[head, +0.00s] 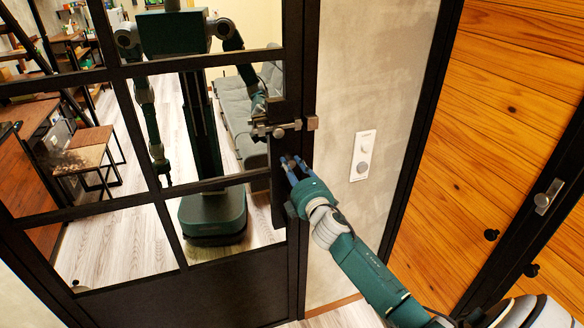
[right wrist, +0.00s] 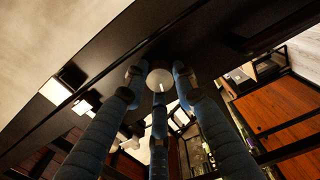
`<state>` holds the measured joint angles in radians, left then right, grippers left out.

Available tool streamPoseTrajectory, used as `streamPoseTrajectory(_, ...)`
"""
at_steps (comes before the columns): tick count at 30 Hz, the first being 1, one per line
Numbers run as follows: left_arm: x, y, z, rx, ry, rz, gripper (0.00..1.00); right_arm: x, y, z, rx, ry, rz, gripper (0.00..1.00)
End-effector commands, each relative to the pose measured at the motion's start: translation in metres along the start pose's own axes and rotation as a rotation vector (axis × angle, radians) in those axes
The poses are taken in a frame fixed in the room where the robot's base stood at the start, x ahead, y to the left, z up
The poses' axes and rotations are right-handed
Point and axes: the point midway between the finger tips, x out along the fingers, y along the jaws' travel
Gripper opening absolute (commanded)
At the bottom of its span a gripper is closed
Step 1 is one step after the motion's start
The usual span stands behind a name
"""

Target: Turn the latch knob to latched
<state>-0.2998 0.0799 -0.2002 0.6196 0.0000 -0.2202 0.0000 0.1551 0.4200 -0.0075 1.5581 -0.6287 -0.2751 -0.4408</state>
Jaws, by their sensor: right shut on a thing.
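The latch knob (right wrist: 160,78) is a small, pale round disc with a thin line on its face, on the dark door frame in the right wrist view. My right gripper (right wrist: 159,84) has its blue fingers closed around the knob. In the head view my right gripper (head: 291,164) is at the door's dark edge stile, just below a metal latch bar (head: 285,128), and its fingers mostly hide the knob. I cannot tell the latch position from the knob's line. My left gripper is not directly in view.
The black-framed glass door (head: 200,283) fills the left and reflects my body and arms. A white wall plate with round dials (head: 362,156) is right of the door.

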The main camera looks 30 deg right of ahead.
Motion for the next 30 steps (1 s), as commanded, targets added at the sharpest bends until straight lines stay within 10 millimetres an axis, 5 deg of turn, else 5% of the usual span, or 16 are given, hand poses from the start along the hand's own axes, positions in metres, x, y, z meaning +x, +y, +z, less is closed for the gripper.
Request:
streamPoseTrajectory(13,-0.0007,-0.0002,-0.0001,0.000,0.000,0.000,0.40,-0.0001,-0.0005,-0.0007,-0.299,0.002,0.000,0.01)
streamPoseTrajectory(30,-0.0010,-0.0002,-0.0002,0.000,0.001,0.000,0.40,-0.0003,-0.0017,-0.0010,-0.377,0.002,-0.002,0.01)
